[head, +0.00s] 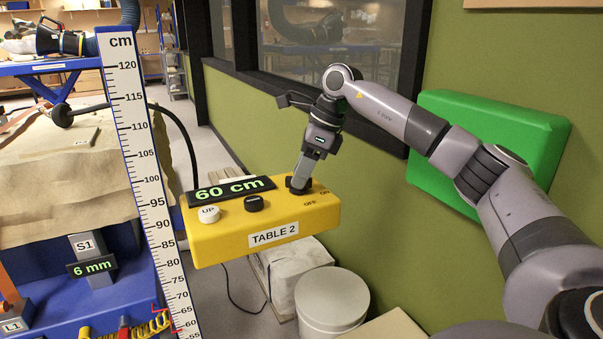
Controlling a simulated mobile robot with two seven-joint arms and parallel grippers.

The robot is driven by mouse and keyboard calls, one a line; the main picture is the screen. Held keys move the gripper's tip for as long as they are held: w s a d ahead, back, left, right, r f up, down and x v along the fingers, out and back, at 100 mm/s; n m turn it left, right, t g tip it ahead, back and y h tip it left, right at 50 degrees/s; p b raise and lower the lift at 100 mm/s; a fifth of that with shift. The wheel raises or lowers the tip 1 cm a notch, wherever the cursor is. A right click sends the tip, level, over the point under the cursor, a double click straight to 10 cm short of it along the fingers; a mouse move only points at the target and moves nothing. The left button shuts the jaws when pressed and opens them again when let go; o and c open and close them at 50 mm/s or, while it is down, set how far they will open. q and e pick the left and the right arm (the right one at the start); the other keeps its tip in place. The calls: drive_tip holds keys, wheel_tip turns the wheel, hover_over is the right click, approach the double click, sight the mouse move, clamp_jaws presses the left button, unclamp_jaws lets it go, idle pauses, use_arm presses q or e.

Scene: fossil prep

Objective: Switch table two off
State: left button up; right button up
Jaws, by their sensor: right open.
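The yellow control box marked TABLE 2 (225,241) hangs in the middle of the head view. On its top are a white UP button (209,214), a black button (254,203) and a green 60 cm display (232,189). ON and OFF labels are printed near its right end. My right gripper (299,186) points down at that right end, just beside the labels. Its jaws are open. It hides the switch there, so I cannot tell the switch's position or whether the fingers touch it. My left gripper is not in view.
A tall white cm scale (145,170) stands left of the box, beside a blue table with a sand-coloured cover (60,190). A green panel (490,135) is on the wall behind my right arm. A white bucket (331,300) and a pale block (292,268) stand on the floor below.

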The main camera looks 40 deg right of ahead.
drive_tip(key=shift+f, duration=0.15)
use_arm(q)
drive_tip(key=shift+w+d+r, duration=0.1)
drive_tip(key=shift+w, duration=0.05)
use_arm(e)
clamp_jaws()
